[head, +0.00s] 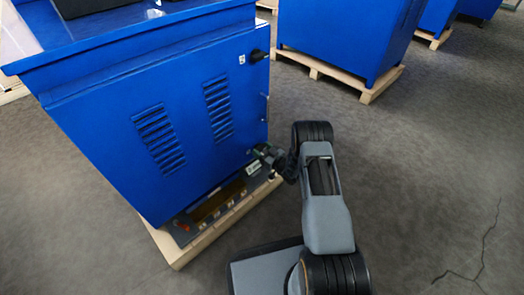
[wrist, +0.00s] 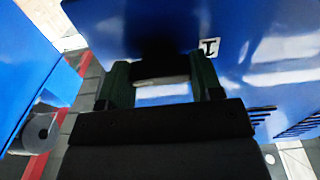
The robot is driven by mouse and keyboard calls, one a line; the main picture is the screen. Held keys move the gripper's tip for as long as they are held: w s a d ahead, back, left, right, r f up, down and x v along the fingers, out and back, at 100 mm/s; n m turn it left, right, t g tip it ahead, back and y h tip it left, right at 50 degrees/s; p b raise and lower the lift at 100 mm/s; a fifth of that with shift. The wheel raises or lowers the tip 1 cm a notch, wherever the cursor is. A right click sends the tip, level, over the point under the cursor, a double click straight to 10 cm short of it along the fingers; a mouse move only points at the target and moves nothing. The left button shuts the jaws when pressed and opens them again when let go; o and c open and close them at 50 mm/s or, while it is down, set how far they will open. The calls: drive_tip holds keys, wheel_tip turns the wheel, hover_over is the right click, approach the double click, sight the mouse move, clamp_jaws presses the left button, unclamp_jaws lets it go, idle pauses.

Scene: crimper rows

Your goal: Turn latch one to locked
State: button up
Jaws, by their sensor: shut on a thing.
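A blue cabinet (head: 130,120) stands on a wooden pallet, with two louvred vents on its face. My gripper (head: 262,152) is low at the cabinet's right side. In the wrist view my gripper (wrist: 160,78) has its two dark green fingers on either side of a dark latch (wrist: 158,45) and is shut on it. A white label with a black mark (wrist: 209,47) is right of it. The latch's angle is hard to tell in shadow.
A low tray or panel with small parts (head: 215,205) lies at the cabinet's foot on the pallet (head: 205,243). Another blue cabinet (head: 340,35) stands behind to the right. The grey floor on the right is clear, with a crack.

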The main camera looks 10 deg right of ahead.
drive_tip(key=n, duration=1.4)
drive_tip(key=shift+n, duration=1.9)
drive_tip(key=o, duration=0.9)
